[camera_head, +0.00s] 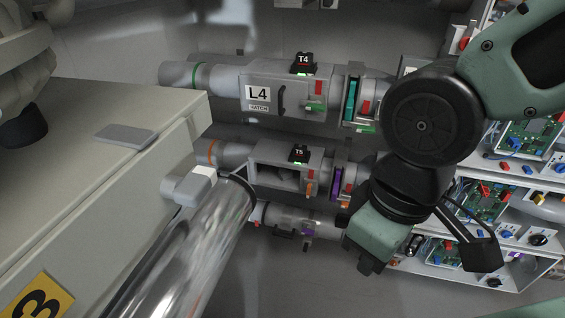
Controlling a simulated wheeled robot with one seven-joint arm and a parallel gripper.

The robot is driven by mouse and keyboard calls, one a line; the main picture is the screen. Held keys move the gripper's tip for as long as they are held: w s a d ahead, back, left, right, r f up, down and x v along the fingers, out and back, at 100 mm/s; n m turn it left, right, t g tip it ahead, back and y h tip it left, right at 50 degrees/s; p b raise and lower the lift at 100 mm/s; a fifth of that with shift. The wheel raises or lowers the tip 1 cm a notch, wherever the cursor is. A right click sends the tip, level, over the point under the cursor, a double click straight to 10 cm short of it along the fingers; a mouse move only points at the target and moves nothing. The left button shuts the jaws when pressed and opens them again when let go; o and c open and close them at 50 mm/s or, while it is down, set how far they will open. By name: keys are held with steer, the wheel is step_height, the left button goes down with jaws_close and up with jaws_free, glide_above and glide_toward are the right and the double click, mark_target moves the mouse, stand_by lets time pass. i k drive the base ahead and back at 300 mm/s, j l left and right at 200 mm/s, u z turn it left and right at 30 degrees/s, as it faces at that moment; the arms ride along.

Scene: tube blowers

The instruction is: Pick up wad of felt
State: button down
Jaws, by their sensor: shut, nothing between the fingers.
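I cannot pick out a wad of felt with certainty. A small purple thing (308,230) shows at the clear lower tube (290,220), too small to identify. A flat grey pad (126,137) lies on the beige cabinet at left; its material is unclear. My arm comes in from the upper right. My gripper (480,250) is the dark part at its lower end, shut and empty, in front of the shelves and right of the tubes. My arm hides part of the tubes' right ends.
The beige cabinet (60,190) and a large clear tube (190,250) fill the left foreground. Shelves with circuit boards (485,200) stand at right. Floor shows at bottom centre.

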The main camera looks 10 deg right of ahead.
mark_target(285, 174)
steer(key=l+u, duration=0.1)
steer(key=u, duration=0.55)
steer(key=i+l+u, duration=0.1)
steer(key=l+u, duration=0.3)
steer(key=l, duration=0.15)
steer(key=l+u, duration=0.55)
steer(key=l, duration=1.2)
